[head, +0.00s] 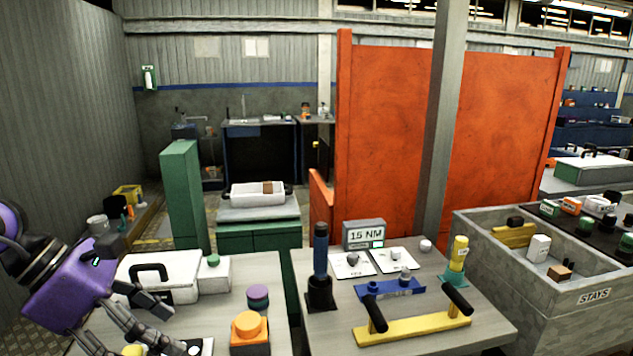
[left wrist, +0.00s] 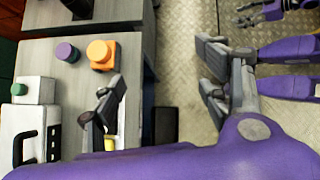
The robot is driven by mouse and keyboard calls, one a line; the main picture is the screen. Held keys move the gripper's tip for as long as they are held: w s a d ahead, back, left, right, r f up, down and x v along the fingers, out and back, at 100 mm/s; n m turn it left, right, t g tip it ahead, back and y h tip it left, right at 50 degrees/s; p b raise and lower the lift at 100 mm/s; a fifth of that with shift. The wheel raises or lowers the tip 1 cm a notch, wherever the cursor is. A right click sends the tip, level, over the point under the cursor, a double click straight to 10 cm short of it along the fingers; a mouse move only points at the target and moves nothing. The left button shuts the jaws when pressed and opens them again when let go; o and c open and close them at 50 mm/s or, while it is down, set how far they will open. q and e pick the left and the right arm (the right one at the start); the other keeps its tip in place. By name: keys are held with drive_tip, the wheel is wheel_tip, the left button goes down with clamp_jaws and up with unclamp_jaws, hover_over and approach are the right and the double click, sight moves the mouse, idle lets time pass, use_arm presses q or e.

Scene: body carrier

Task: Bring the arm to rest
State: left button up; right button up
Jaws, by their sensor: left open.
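My left arm, purple with a dark gripper (head: 168,328), comes in at the lower left of the head view. Its fingers are spread over the near part of the left table (head: 262,270), with nothing seen between them. In the left wrist view the same gripper (left wrist: 162,85) shows its two fingers wide apart, one over the table's edge side and one over the patterned floor. A second purple arm with a grey gripper (left wrist: 262,12), seemingly my right, shows at the top right of the left wrist view. Its jaws are too small and cut off to judge.
Near the left gripper stand a white case with a black handle (head: 180,268), an orange block (head: 249,328) and a purple round piece (head: 258,294). A yellow double-handled tool (head: 400,331) lies on the right table. Bare floor (left wrist: 185,60) shows beside the table.

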use_arm(q)
drive_tip(key=w+d+r+n+t+h, duration=0.4)
drive_tip(key=w+d+n+t+h, duration=0.3)
drive_tip(key=n, duration=0.5)
drive_tip(key=a+f+n+t+y+p, duration=0.1)
drive_tip(key=a+f+n+t+y, duration=0.35)
drive_tip(key=f+n, duration=0.6)
drive_tip(key=a+f+n+t+y+p, duration=0.2)
drive_tip(key=a+f+n+y, duration=0.3)
drive_tip(key=a+f+n, duration=0.55)
drive_tip(key=s+d+f+n+g+y, duration=0.4)
drive_tip(key=s+f+n, duration=0.65)
drive_tip(key=f, duration=0.35)
drive_tip(key=s+d+f+n+g, duration=0.1)
drive_tip(key=s+d+f, duration=0.2)
drive_tip(key=s, duration=0.3)
drive_tip(key=s+d+f+n+g+p, duration=0.1)
drive_tip(key=s+d+f+n, duration=0.1)
drive_tip(key=s, duration=0.5)
drive_tip(key=s+d+f+n+g+p, duration=0.1)
drive_tip(key=s+d+f+n, duration=0.1)
drive_tip(key=s+d+f, duration=0.2)
drive_tip(key=shift+s+d+f+g, duration=0.35)
drive_tip(key=shift+s, duration=0.8)
use_arm(e)
drive_tip(key=r, duration=0.3)
drive_tip(key=shift+w+a+r, duration=0.3)
drive_tip(key=shift+w+r, duration=0.05)
drive_tip(key=shift+r, duration=0.05)
